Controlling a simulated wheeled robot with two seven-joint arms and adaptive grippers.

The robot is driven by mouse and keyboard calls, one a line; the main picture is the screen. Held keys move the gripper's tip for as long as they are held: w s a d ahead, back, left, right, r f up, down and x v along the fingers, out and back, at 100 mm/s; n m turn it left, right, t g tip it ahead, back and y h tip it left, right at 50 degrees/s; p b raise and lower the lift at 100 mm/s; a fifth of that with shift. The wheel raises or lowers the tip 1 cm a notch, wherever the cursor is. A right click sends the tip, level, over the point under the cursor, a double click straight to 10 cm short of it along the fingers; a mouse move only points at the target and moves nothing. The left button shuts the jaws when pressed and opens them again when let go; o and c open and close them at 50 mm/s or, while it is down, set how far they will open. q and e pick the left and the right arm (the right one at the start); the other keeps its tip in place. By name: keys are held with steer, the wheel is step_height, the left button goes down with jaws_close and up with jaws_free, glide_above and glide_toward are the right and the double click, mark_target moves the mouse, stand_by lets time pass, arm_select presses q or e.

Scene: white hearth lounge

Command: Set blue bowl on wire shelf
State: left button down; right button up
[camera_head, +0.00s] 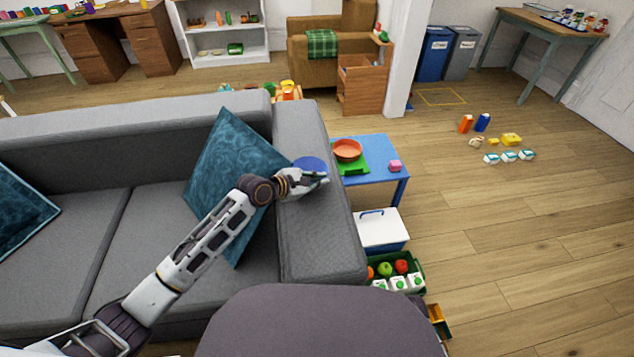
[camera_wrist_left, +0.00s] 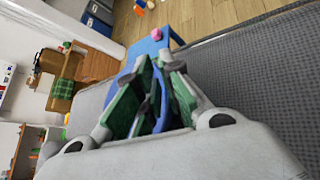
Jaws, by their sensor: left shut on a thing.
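The blue bowl (camera_head: 310,163) is at the tip of my left gripper (camera_head: 318,177), above the sofa's right arm and close to the blue table's left edge. The gripper is shut on the bowl and partly hides it. In the left wrist view, blue parts of the bowl (camera_wrist_left: 127,69) show around and between the green-padded fingers (camera_wrist_left: 150,88). I cannot make out a wire shelf in either view. My right gripper is not in view.
The grey sofa arm (camera_head: 322,235) lies under my left arm, beside a teal cushion (camera_head: 238,150). The blue table (camera_head: 382,172) holds an orange bowl (camera_head: 347,150) and a pink block (camera_head: 395,166). A white-lidded box (camera_head: 380,230) stands nearer.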

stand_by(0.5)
arm_select(q)
steer(key=c, duration=1.9)
jaws_free()
steer(key=shift+f, duration=0.1)
steer(key=o, duration=0.4)
steer(key=shift+c, duration=0.2)
